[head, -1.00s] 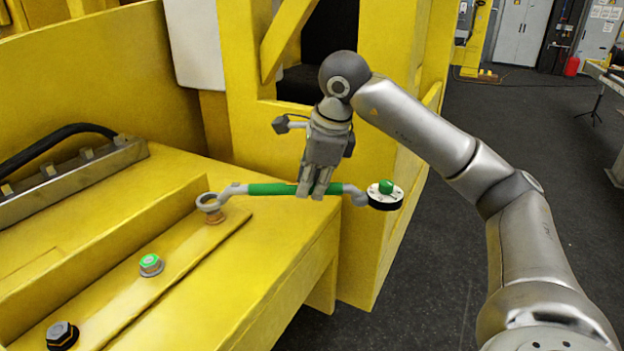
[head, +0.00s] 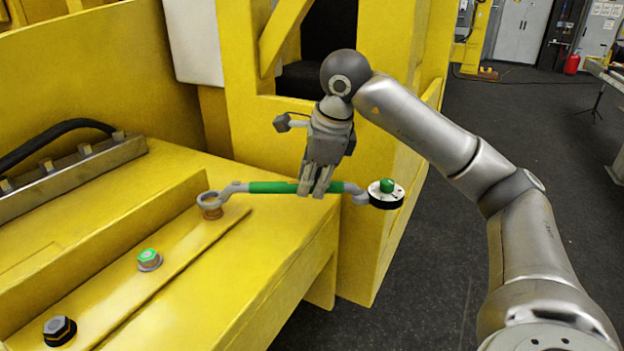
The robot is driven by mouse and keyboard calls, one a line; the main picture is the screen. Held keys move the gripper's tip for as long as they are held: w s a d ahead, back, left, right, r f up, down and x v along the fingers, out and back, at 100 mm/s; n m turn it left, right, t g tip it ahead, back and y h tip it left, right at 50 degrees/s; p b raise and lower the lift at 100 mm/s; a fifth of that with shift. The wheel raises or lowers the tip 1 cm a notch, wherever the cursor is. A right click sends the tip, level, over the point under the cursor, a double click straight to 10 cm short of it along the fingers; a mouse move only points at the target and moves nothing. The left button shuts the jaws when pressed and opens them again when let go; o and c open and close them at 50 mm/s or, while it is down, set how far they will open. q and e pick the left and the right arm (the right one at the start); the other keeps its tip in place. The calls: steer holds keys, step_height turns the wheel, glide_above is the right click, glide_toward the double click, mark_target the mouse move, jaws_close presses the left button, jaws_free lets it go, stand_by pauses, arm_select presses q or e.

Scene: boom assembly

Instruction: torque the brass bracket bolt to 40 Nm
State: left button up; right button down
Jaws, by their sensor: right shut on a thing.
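A torque wrench with a green grip (head: 272,188) lies across the middle of the head view. My right gripper (head: 317,188) is shut on it near the right end of its grip. The ring at the wrench's left end sits at the brass bolt (head: 212,213), whose lower part shows just under the ring. The ring hides the bolt's top, so I cannot tell how far down it sits. A round dial with a green knob (head: 387,187) is at the wrench's right end. My left gripper is not in view.
A grey rail with a black hose (head: 60,135) lies at the left. A yellow upright (head: 245,80) rises behind the wrench. Dark floor (head: 470,250) is open at the right.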

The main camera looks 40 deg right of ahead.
stand_by(0.5)
steer(key=shift+f+b, duration=0.9)
steer(key=shift+f, duration=0.15)
stand_by(0.9)
steer(key=shift+s+a+m+h, duration=0.3)
steer(key=shift+s+a+m, duration=0.5)
steer(key=shift+s+a, duration=0.2)
steer(key=shift+s+a+m+h, duration=0.3)
steer(key=shift+s+a+m, duration=0.55)
steer(key=shift+a, duration=0.25)
